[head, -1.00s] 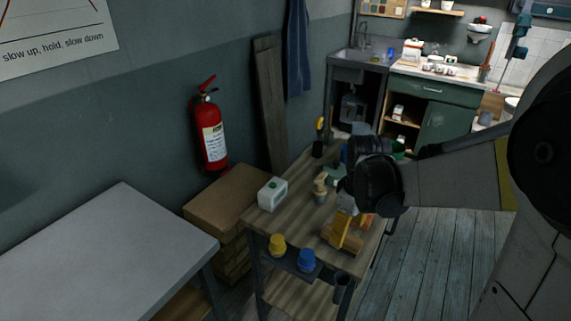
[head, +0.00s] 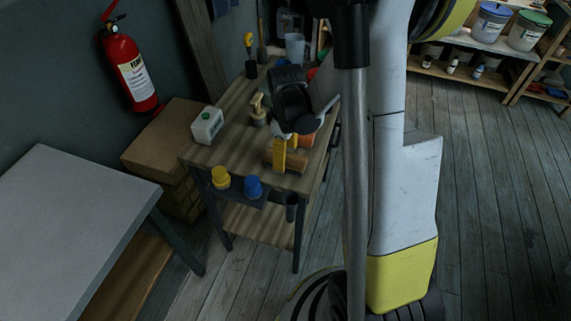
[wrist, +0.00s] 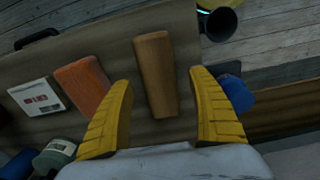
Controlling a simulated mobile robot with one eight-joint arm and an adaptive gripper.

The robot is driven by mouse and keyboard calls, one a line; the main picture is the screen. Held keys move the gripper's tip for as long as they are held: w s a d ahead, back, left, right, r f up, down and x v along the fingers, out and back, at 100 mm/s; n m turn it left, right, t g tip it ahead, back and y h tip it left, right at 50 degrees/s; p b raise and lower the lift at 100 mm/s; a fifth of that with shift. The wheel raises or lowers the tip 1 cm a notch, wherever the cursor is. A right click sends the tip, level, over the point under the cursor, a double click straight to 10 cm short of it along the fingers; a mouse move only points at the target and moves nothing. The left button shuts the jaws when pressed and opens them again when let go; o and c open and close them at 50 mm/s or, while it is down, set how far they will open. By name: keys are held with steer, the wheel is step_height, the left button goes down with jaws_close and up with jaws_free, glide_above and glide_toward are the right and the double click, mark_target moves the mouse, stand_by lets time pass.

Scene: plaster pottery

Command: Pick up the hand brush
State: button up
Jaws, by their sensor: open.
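A long brown wooden piece lies near the cart's front edge in the head view (head: 299,163). It looks like the back of the hand brush, but I see no bristles. In the wrist view the brown piece (wrist: 155,75) lies between the two yellow fingers of my gripper (wrist: 161,78), with a gap on each side. My gripper (head: 286,166) is open, points down over the cart and partly hides the piece in the head view. I cannot tell how far above it the fingertips are.
An orange block (wrist: 80,88) lies close left of the left finger, beside a white labelled box (wrist: 36,97). A white container with a green cap (head: 207,125) stands on the cart (head: 232,155). Yellow (head: 220,177) and blue (head: 253,187) cups sit at its front.

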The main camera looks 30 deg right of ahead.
mark_target(289, 158)
step_height(289, 158, down, 2)
steer(key=shift+f, duration=0.15)
steer(key=c, duration=1.3)
steer(key=shift+r, duration=0.75)
steer(key=r, duration=0.1)
steer(key=r+p, duration=0.1)
steer(key=s+r+p, duration=0.1)
steer(key=r, duration=0.1)
steer(key=shift+d, duration=0.35)
steer(key=s+d+r+p, duration=0.3)
steer(key=s+d+r, duration=0.2)
steer(key=s, duration=0.4)
steer(key=shift+r, duration=0.4)
steer(key=shift+s, duration=0.1)
